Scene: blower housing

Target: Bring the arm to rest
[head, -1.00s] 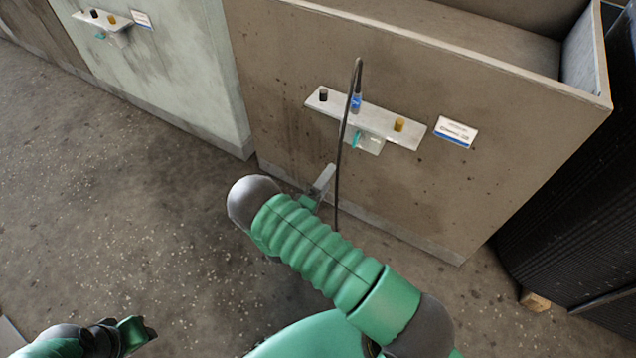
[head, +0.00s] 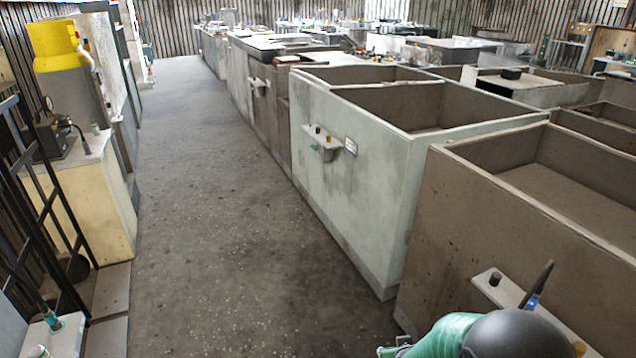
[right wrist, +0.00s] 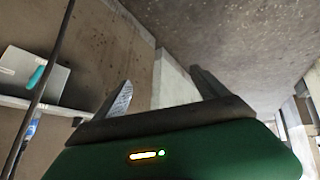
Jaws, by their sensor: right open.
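My right gripper (right wrist: 160,76) is open in the right wrist view, with two apart fingers and nothing between them. Beyond the fingers are a bin's lower edge and the concrete floor. In the head view, my right arm (head: 455,335) shows at the bottom right as a green sleeve and dark rounded joint, in front of the nearest brown bin (head: 465,215). Its fingers are hidden there. A pale shelf (head: 490,283) on that bin carries a black knob (head: 494,279) and a blue-marked item (head: 532,301) with a dark stem. My left gripper is out of view.
In the wrist view, a dark cable (right wrist: 50,65) runs left of the gripper, near the shelf (right wrist: 55,106). In the head view, a pale green bin (head: 365,200) stands beyond the brown one. The aisle floor (head: 210,180) is clear; a black rack (head: 45,185) stands left.

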